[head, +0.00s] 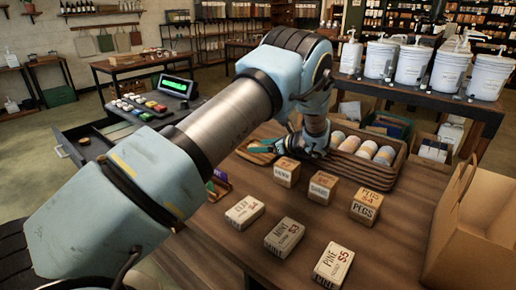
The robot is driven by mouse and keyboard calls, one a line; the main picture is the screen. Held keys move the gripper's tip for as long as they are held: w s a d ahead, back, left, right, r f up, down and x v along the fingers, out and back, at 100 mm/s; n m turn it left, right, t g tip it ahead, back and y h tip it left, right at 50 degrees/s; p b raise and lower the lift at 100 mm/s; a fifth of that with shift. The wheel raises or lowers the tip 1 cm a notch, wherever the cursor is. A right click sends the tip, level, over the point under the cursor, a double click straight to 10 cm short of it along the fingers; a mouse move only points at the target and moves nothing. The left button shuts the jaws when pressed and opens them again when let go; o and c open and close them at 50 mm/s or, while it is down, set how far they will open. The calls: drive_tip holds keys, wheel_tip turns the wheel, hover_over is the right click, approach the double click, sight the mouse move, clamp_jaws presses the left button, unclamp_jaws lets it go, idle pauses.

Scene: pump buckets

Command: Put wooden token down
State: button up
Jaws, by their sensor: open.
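My gripper (276,147) is low over the far side of the brown wooden counter (225,262), with teal parts showing at its end. It is beside a flat, light-brown wooden piece (254,157), which lies left of a wooden tray. I cannot tell whether that piece is a dish or a stack. I cannot make out the wooden token; it may be small or hidden behind my gripper and wrist. The jaws are open, though the fingertips are small and partly covered.
Several labelled boxes, such as PEGS (365,206) and PINE (333,265), stand on the counter. A wooden tray (402,160) holds rolled items. A paper bag (470,230) is at right. A register (175,87) with an open drawer (82,146) is at left. White pump buckets (412,64) stand behind.

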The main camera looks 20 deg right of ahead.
drive_tip(key=b+v, duration=0.3)
drive_tip(key=v, duration=0.7)
drive_tip(key=shift+s+d, duration=0.1)
drive_tip(key=shift+d, duration=0.05)
